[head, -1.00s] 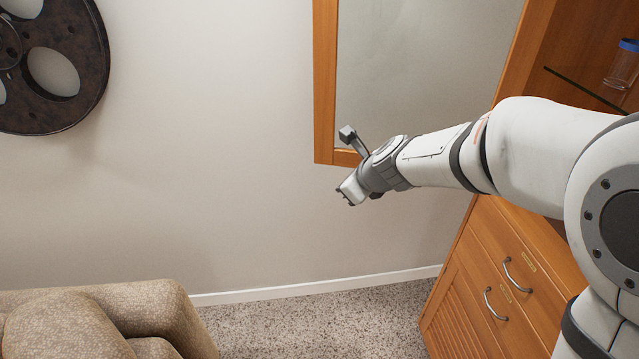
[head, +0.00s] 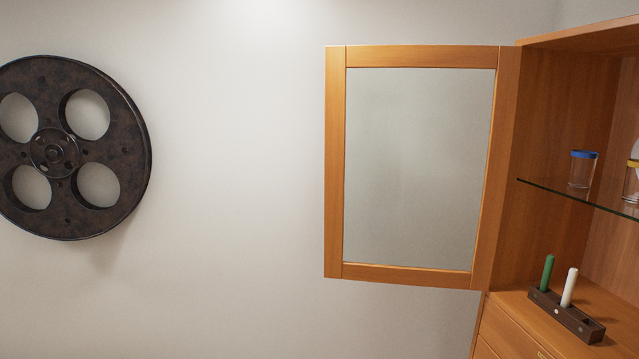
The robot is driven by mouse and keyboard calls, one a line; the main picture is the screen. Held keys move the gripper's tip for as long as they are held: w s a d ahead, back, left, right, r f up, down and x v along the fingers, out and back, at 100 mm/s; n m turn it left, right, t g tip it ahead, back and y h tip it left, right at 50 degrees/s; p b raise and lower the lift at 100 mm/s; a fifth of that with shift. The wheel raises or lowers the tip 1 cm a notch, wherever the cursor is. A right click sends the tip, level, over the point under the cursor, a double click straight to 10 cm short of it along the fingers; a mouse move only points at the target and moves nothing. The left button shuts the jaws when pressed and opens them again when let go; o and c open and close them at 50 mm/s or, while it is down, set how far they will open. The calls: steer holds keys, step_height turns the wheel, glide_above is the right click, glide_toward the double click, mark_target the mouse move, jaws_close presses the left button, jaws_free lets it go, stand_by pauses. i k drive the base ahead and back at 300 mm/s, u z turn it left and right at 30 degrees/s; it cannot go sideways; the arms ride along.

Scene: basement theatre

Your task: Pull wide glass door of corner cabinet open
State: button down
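The wide glass door (head: 420,165) has an orange-brown wooden frame around a clear pane. It stands swung open, out to the left of the corner cabinet (head: 560,120), in front of the pale wall. Its right side meets the cabinet's left edge. The cabinet's inside is exposed at the right. My gripper and arm do not show in the head view now.
A glass shelf (head: 577,198) in the cabinet holds a blue-lidded jar (head: 581,172) and a yellow-rimmed jar (head: 632,180). Below, a dark holder (head: 565,316) carries a green candle (head: 547,273) and a white candle (head: 569,288). A large film reel (head: 75,148) hangs on the left wall.

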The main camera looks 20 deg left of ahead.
mark_target(506, 61)
steer(key=u, duration=0.2)
steer(key=k, duration=0.85)
steer(key=u, duration=0.8)
steer(key=i, duration=1.5)
steer(key=z, duration=0.65)
